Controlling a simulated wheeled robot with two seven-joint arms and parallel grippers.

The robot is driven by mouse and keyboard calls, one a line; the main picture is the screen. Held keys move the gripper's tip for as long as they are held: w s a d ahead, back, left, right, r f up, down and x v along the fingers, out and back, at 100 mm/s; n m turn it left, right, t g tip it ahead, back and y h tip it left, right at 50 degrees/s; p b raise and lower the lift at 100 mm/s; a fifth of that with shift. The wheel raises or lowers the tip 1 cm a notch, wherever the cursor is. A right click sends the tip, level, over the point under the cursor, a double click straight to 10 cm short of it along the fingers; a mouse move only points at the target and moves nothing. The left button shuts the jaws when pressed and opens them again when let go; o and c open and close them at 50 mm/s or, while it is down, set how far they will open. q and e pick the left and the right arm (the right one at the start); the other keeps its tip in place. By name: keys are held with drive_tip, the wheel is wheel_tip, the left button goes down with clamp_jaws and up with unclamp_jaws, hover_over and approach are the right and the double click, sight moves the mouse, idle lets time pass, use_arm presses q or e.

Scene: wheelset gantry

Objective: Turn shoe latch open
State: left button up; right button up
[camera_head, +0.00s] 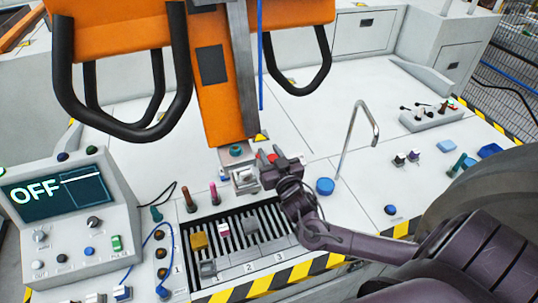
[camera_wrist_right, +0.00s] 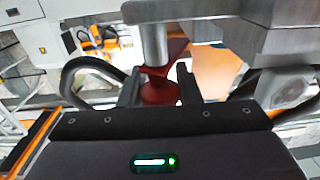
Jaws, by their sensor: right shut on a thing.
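My right gripper (camera_head: 268,168) comes in from the right and is at the foot of the orange gantry column (camera_head: 216,90). In the right wrist view its two fingers (camera_wrist_right: 159,88) stand either side of a red knob-like part (camera_wrist_right: 160,92) below a grey metal cylinder (camera_wrist_right: 152,42), and they are shut on it. I take this red part to be the shoe latch; in the head view only a bit of red (camera_head: 271,156) shows, mostly hidden by the gripper. A small metal block (camera_head: 244,181) sits just left of the gripper. My left gripper is not in view.
A console with a screen reading OFF (camera_head: 62,190) stands at the left. A slotted tray (camera_head: 240,240) with numbered places lies in front. A bent metal rod (camera_head: 350,140) and a blue knob (camera_head: 325,186) are right of the gripper. Black looped handles (camera_head: 68,85) hang from the gantry.

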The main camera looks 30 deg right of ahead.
drive_tip(key=shift+d+m+g+h+b, duration=0.2)
drive_tip(key=shift+m+g+h, duration=0.25)
drive_tip(key=shift+m+h, duration=0.55)
drive_tip(key=shift+d+m+g+h+b, duration=0.15)
drive_tip(key=shift+m+g+h, duration=0.4)
drive_tip(key=shift+h, duration=1.05)
drive_tip(key=o, duration=0.9)
drive_tip(key=shift+o, duration=0.2)
drive_tip(key=shift+s+a+f, duration=0.1)
drive_tip(key=shift+s+a, duration=0.1)
drive_tip(key=shift+s, duration=0.05)
drive_tip(key=b+v, duration=0.3)
drive_tip(key=v, duration=0.4)
drive_tip(key=shift+s, duration=0.15)
